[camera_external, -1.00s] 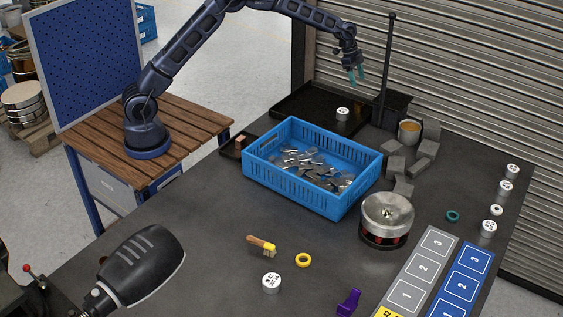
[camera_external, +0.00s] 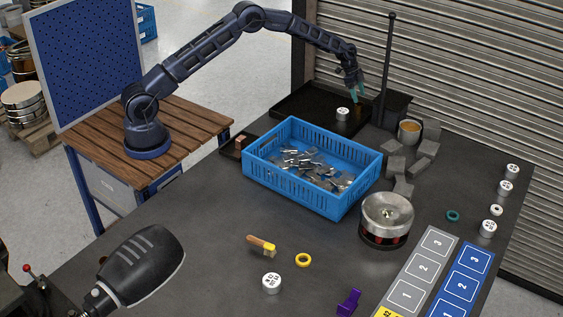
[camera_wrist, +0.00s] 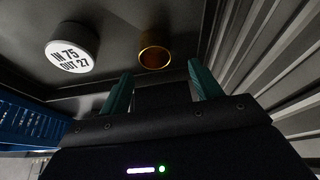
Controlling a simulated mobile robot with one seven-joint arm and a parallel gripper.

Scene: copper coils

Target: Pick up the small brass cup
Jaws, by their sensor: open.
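The small brass cup (camera_wrist: 155,58) shows in the wrist view with a shiny gold rim and a dark brown inside. It stands beyond my fingertips, between their lines in the picture. In the external view it shows only as a small brown shape (camera_external: 358,108) on the black tray, just below my gripper (camera_external: 357,90). My gripper has teal fingers, which also show in the wrist view (camera_wrist: 161,82), spread apart with nothing between them. The fingers look apart from the cup.
A white-topped cylinder marked "IN 75 OUT 27" (camera_wrist: 72,46) stands left of the cup on the black tray (camera_external: 300,104). A tall black post (camera_external: 386,60) rises close right of my gripper. Grey blocks (camera_external: 395,162) and a larger cup (camera_external: 409,131) stand nearby. A blue crate (camera_external: 290,186) is in front.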

